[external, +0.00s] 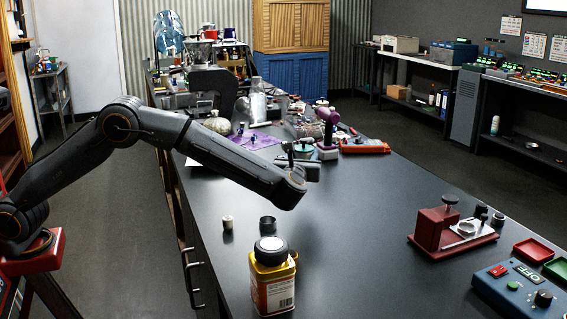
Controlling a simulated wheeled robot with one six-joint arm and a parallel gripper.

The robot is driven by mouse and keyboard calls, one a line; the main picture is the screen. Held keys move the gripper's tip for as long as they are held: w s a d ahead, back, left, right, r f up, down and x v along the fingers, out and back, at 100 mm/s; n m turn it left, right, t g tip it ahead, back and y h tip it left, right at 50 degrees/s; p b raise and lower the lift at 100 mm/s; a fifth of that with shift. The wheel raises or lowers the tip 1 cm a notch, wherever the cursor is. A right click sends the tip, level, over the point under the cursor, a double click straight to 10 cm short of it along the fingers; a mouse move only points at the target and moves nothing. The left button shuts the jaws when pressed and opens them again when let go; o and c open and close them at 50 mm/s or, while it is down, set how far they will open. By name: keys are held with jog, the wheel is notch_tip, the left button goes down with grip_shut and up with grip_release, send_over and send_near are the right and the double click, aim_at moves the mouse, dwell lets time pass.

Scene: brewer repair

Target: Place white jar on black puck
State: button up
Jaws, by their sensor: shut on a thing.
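My gripper (302,164) is at the end of my arm, above the middle of the dark table, partly hidden behind my wrist. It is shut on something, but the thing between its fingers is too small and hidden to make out. A small pale jar with a brownish top (228,222) stands upright on the table, left of a short black cylinder (267,223). Which of these, if any, is the white jar or the black puck I cannot tell for sure. My gripper is beyond both and to their right, apart from them.
A red fixture (436,229), a red tray (533,250) and a blue control box (520,292) are at the right. A purple tool (327,120) and clutter stand behind my gripper. The table centre is clear.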

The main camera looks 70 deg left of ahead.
jog(key=s+d+r+m+t+h+p, duration=0.25)
jog(key=s+d+r, duration=0.4)
jog(key=d, duration=0.75)
jog(key=s+d+r+m+t+h+p, duration=0.1)
jog(key=s+d+r+p, duration=0.25)
jog(key=s+d, duration=0.8)
jog(key=s+d+r+m+t+h+p, duration=0.2)
jog(key=s+d+r+p, duration=0.4)
jog(key=d, duration=0.9)
send_over(271, 245)
jog(key=shift+n, duration=0.25)
jog(key=f, duration=0.5)
jog(key=f+p, duration=0.1)
jog(key=f, duration=0.4)
jog(key=shift+w+a+f, duration=0.2)
jog(key=shift+f, duration=0.05)
jog(key=shift+f, duration=0.15)
jog(key=o, duration=1.2)
jog(key=shift+s+d, duration=0.15)
jog(key=shift+s, duration=0.05)
jog(key=b+v, duration=0.4)
jog(key=v, duration=0.7)
jog(key=shift+s+d, duration=0.1)
jog(key=shift+s, duration=0.2)
